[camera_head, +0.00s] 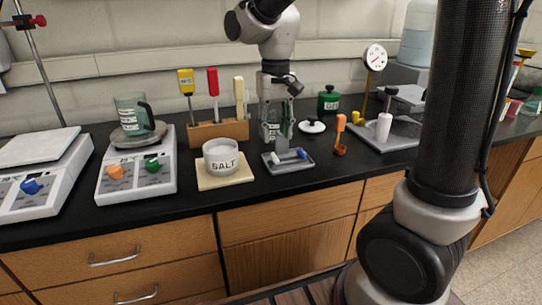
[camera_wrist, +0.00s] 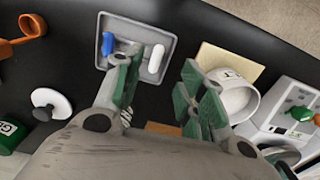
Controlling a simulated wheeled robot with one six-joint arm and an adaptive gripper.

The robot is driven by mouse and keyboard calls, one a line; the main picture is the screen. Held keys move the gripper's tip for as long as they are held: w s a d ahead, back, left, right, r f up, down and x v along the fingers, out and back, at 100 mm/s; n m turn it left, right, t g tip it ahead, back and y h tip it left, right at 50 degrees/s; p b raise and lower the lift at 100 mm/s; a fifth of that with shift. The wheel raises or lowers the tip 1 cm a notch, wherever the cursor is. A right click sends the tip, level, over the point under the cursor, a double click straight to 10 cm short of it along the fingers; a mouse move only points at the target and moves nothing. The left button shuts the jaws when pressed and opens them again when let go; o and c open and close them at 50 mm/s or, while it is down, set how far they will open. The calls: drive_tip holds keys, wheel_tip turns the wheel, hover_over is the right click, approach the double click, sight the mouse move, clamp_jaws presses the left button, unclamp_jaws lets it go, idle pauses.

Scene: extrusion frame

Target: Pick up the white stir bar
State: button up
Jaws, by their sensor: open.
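The white stir bar (camera_wrist: 156,58) lies in a shallow grey tray (camera_wrist: 141,26), beside a blue stir bar (camera_wrist: 108,43). In the head view the white stir bar (camera_head: 276,158) is at the left of the tray (camera_head: 299,166), with the blue one (camera_head: 302,154) to its right. My gripper (camera_head: 278,138) points down above the back of the tray. In the wrist view my gripper (camera_wrist: 160,85) is open and empty, its green-padded fingers apart. The left finger overlaps the tray's near edge in the picture; the white bar shows in the direction of the gap, beyond the fingertips.
A salt dish (camera_head: 221,157) stands on a yellow pad left of the tray. Behind are a wooden rack (camera_head: 218,131) with tall tools and a white-lidded knob piece (camera_head: 312,126). Scales (camera_head: 137,165) are at the left.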

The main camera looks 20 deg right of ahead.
sight(276, 158)
wheel_tip(276, 158, down, 8)
drive_tip(key=shift+w+d+r, duration=0.1)
drive_tip(key=shift+d, duration=0.05)
drive_tip(key=c, duration=0.8)
